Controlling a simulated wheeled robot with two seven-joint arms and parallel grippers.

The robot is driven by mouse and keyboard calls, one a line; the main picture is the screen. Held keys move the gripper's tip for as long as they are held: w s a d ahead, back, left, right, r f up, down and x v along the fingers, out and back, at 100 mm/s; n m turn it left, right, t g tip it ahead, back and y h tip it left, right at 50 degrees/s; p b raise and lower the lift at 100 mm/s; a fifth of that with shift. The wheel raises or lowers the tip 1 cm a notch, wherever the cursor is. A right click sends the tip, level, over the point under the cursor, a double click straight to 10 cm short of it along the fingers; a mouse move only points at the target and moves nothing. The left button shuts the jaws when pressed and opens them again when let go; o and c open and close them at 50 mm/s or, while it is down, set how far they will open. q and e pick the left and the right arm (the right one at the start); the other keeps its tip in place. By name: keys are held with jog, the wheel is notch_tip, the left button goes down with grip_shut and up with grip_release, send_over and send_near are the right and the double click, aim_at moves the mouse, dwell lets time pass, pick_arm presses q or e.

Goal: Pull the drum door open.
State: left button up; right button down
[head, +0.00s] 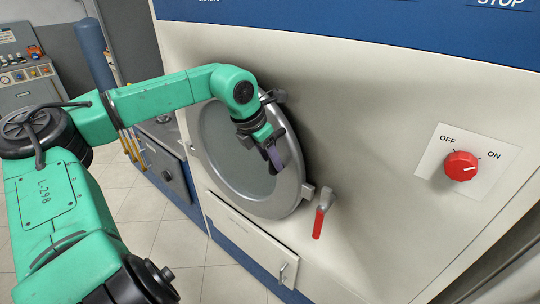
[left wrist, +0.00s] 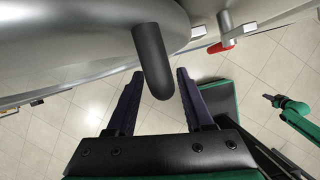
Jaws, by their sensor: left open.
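The drum door (head: 228,150) is a round grey pane in a wide silver ring, lying close against the cream machine front in the head view. Its ring also fills the top left of the left wrist view (left wrist: 60,35). A dark rounded door handle (left wrist: 153,60) sticks out from the ring. My left gripper (head: 274,158) is at the right part of the door and is open. In the left wrist view its two fingers (left wrist: 160,74) stand on either side of the handle's end, with gaps showing. My right gripper (left wrist: 272,99) is small and far off there; its jaws are unclear.
A lever with a red grip (head: 319,220) hangs down just right of the door. A red OFF/ON knob (head: 461,166) is farther right. A lower panel with a small handle (head: 284,272) is below the door. Tiled floor (head: 145,210) lies open to the left.

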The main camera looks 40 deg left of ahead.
pick_arm(q)
jog(key=shift+d+r, duration=0.1)
jog(key=shift+d, duration=0.1)
grip_shut()
dwell(1.1)
